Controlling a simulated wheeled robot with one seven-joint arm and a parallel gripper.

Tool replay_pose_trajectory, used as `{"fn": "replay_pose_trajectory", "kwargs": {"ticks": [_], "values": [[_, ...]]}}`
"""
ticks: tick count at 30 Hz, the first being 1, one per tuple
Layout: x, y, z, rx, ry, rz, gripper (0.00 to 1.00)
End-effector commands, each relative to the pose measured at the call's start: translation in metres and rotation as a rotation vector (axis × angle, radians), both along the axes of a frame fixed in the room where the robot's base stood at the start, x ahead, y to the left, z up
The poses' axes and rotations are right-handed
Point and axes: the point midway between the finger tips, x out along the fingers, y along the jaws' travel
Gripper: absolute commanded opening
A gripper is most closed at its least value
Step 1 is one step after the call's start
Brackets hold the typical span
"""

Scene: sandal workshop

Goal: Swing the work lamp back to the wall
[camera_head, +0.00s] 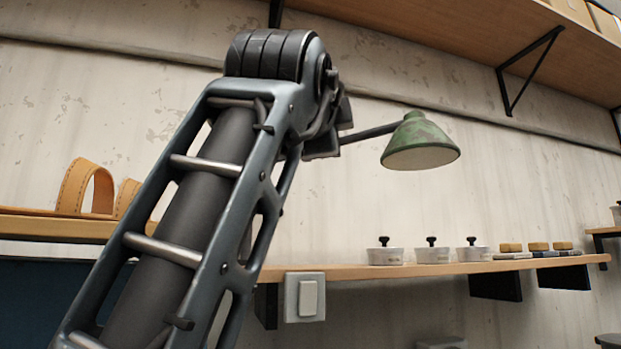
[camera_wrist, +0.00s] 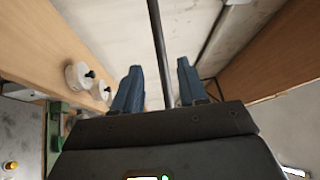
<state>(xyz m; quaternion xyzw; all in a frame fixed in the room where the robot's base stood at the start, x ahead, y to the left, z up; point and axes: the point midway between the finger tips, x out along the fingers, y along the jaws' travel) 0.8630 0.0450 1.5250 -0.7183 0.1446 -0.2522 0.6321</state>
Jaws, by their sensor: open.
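The work lamp has a green, worn, cone-shaped shade (camera_head: 420,143) in the head view, with its mouth facing down. Its thin dark arm (camera_head: 372,133) runs left from the shade and passes behind my arm, so its wall end is hidden. In the wrist view the lamp's dark rod (camera_wrist: 160,50) runs down between the two blue fingers of my gripper (camera_wrist: 160,85). The fingers are open, with gaps on both sides of the rod. The shade is not in the wrist view. In the head view my fingers are hidden behind my own arm.
A wooden shelf (camera_head: 420,270) below the lamp holds lidded white pots (camera_head: 433,255) and several small blocks (camera_head: 538,247). A bracketed upper shelf (camera_head: 470,32) hangs above. Sandal pieces (camera_head: 85,188) lie on a left shelf. A switch (camera_head: 306,298) sits low. Space around the shade is clear.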

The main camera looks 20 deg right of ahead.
Motion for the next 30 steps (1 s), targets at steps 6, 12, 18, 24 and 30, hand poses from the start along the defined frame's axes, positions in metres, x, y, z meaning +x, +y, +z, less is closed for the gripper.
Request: {"fn": "replay_pose_trajectory", "kwargs": {"ticks": [6,12,18,24,30], "values": [[0.022,-0.015,0.007,0.000,0.003,-0.003,0.42],[0.047,-0.031,0.013,0.000,0.001,-0.002,0.42],[0.061,-0.039,0.015,-0.001,0.001,0.000,0.42],[0.064,-0.041,0.014,-0.001,0.000,0.000,0.42],[0.063,-0.040,0.014,-0.001,0.001,0.000,0.34]]}}
